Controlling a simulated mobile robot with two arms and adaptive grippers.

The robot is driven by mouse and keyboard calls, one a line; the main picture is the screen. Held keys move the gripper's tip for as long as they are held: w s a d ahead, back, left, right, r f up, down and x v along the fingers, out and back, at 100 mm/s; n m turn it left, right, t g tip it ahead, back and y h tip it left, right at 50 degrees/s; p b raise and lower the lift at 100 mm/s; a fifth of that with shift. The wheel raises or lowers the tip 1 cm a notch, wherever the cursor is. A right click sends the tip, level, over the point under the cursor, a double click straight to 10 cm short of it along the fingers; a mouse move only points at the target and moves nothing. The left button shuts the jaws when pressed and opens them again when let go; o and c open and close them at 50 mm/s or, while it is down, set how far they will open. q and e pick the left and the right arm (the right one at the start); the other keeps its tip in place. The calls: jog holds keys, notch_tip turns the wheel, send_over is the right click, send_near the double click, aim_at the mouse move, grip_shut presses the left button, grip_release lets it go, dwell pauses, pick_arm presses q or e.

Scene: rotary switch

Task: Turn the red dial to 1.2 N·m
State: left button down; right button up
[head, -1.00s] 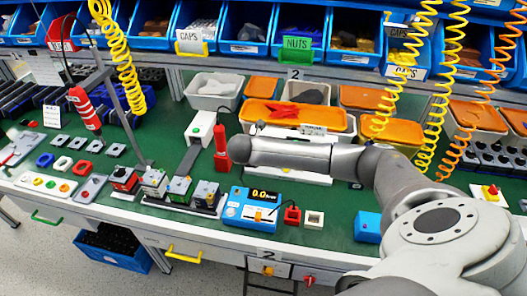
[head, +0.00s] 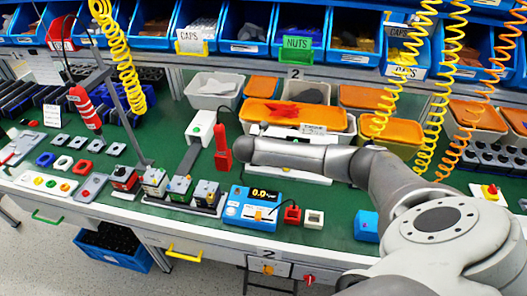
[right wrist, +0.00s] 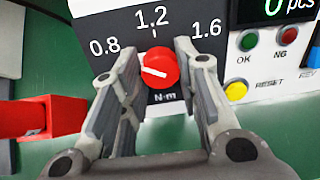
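The red dial (right wrist: 157,68) shows in the right wrist view on a dark panel (right wrist: 115,22) marked 0.8, 1.2 and 1.6, with N·m below. The white line on the dial lies nearly flat, its left end slightly higher, and is not lined up with the 1.2 tick above. My right gripper (right wrist: 158,60) is open, with one finger on each side of the dial and gaps visible. In the head view my right arm covers the dial and gripper. My left gripper is not in view.
In the right wrist view a red block (right wrist: 45,118) lies left of the gripper, and a box with OK and NG buttons (right wrist: 265,38) stands right. In the head view, lidded bins (head: 290,112) stand behind my arm and a blue display unit (head: 252,210) in front.

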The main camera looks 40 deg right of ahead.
jog(key=shift+c, duration=1.3)
jog(key=shift+s+m+p, duration=0.1)
jog(key=shift+m+p, duration=0.8)
jog(key=shift+p, duration=0.05)
jog(key=m+p, duration=0.1)
jog(key=m, duration=0.1)
jog(key=shift+m+p, duration=0.3)
jog(key=shift+p, duration=0.1)
jog(key=m+p, duration=0.1)
jog(key=m, duration=0.2)
jog(key=shift+m+p, duration=0.3)
jog(key=shift+p, duration=0.1)
jog(key=shift+m+y+p, duration=0.3)
jog(key=shift+m+p, duration=0.3)
jog(key=shift+m, duration=1)
jog(key=shift+f+m, duration=0.1)
jog(key=shift+m, duration=0.2)
